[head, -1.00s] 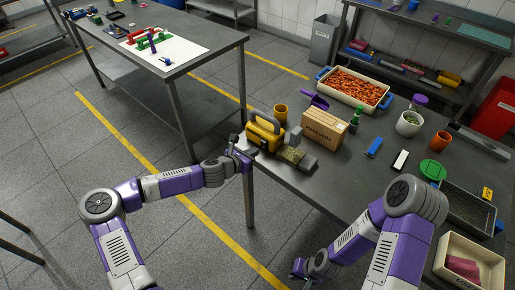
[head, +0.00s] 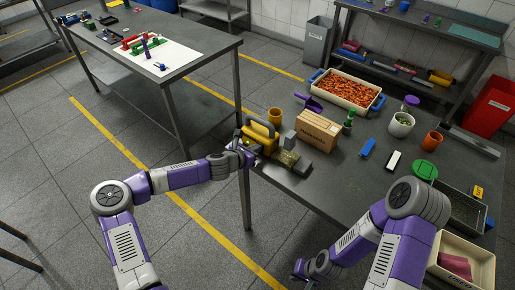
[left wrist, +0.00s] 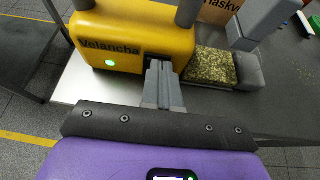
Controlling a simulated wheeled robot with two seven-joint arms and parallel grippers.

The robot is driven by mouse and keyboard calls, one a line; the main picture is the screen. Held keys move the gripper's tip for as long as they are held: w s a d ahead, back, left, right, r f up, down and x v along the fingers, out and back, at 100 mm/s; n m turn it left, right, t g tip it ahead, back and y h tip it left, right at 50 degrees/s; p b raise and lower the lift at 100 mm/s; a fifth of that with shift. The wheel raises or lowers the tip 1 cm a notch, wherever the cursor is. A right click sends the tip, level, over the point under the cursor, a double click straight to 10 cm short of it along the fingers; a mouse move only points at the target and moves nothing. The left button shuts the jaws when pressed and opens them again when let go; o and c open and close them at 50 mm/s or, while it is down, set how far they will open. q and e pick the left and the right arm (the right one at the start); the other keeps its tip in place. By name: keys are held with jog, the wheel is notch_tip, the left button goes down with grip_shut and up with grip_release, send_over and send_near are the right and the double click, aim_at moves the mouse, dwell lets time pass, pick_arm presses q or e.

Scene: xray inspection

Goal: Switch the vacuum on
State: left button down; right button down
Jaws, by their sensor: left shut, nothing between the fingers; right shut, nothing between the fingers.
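The vacuum appears to be the yellow unit (head: 259,136) with a grey carrying handle, at the near left corner of the grey table. In the left wrist view the yellow body (left wrist: 140,30) bears the word "Velancha", and a round green light (left wrist: 110,63) glows on its face. My left gripper (head: 244,152) is at this face. In the left wrist view its closed fingers (left wrist: 156,66) point at the body's lower edge, right of the light; I cannot tell whether they touch. My right gripper (head: 299,269) is low in front of the table, empty, its fingers barely visible.
A flecked green-brown block (left wrist: 210,66) lies beside the yellow unit. A yellow floor line (head: 150,157) runs left of the table.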

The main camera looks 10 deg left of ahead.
pick_arm(q)
jog(key=shift+a+f, duration=0.2)
jog(key=shift+a, duration=0.05)
pick_arm(e)
jog(key=shift+a+f, duration=0.1)
pick_arm(q)
jog(key=shift+r+p, duration=0.6)
jog(key=shift+r, duration=0.25)
pick_arm(e)
jog(key=shift+r, duration=0.6)
